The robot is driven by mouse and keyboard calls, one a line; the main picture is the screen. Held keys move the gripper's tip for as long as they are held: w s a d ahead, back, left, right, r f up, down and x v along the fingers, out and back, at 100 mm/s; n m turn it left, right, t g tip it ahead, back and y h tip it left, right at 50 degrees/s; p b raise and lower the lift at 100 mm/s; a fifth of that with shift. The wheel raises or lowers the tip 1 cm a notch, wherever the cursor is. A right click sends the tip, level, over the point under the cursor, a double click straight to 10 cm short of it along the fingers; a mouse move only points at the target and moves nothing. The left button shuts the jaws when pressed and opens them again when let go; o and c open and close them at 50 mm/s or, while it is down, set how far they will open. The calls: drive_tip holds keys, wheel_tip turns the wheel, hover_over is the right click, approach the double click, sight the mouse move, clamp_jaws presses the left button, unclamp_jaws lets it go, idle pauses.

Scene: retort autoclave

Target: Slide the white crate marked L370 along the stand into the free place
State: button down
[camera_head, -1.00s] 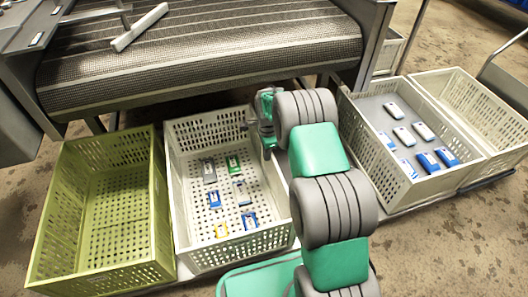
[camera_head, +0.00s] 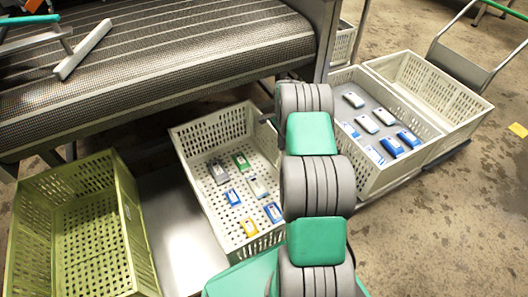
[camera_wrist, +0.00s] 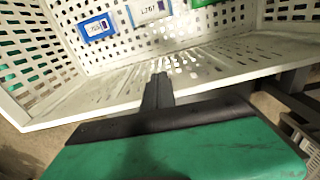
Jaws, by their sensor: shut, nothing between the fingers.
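A white crate (camera_head: 200,139) with several small packs in it stands on the grey stand (camera_head: 180,230), between the green crate and my arm. I cannot read the mark L370 on it. A bare strip of stand shows between it and the green crate. My arm hides its right side and the stand to the right of it. My gripper (camera_wrist: 158,88) is shut and empty, its fingers against or just before the white crate wall (camera_wrist: 205,68) in the wrist view. I cannot tell whether they touch. The head view hides the gripper behind my arm.
A yellow-green crate (camera_head: 128,218) stands at the left. Another white crate (camera_head: 395,175) with several packs and an empty white crate (camera_head: 447,92) stand at the right. A conveyor (camera_head: 170,65) stands behind the crates. A trolley handle (camera_head: 480,70) rises at the far right.

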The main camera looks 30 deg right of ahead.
drive_tip(key=shift+d, duration=1.2)
drive_tip(key=shift+a+r, duration=0.1)
drive_tip(key=shift+a, duration=0.05)
drive_tip(key=shift+a, duration=0.35)
drive_tip(key=a+r+p, duration=0.3)
drive_tip(key=r+p, duration=0.2)
drive_tip(key=r, duration=0.5)
drive_tip(key=shift+a, duration=0.1)
